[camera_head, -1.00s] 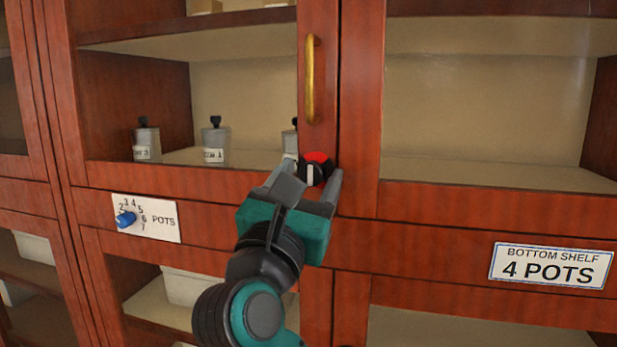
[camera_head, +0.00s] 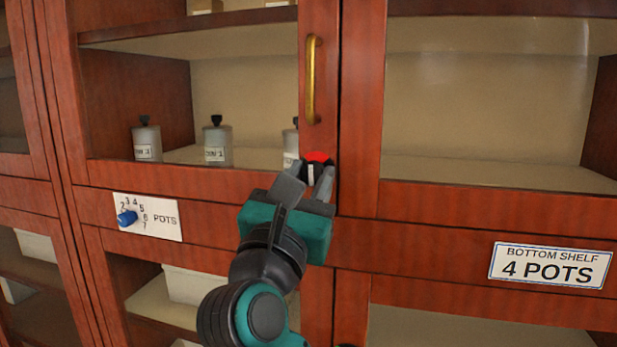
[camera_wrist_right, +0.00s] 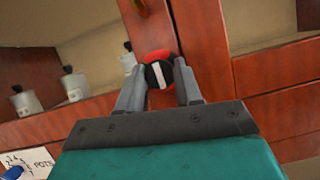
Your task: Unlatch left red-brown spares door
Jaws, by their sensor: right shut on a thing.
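The left red-brown door (camera_head: 318,70) has a glass pane and a vertical brass handle (camera_head: 312,80); it stands closed against the right door's frame. Below the handle sits a round latch knob (camera_head: 317,158), red at the rim and black in front with a white bar. In the right wrist view the knob (camera_wrist_right: 160,75) lies between the fingertips and its white bar is near upright, slightly tilted. My right gripper (camera_head: 308,176) is shut on the knob, one finger on each side. My left gripper is not in view.
Several grey pots (camera_head: 217,142) stand on the shelf behind the glass. A blue dial (camera_head: 127,217) on a numbered POTS plate is at the lower left. A sign (camera_head: 551,266) reading "BOTTOM SHELF 4 POTS" is at the right. The space before the right door is clear.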

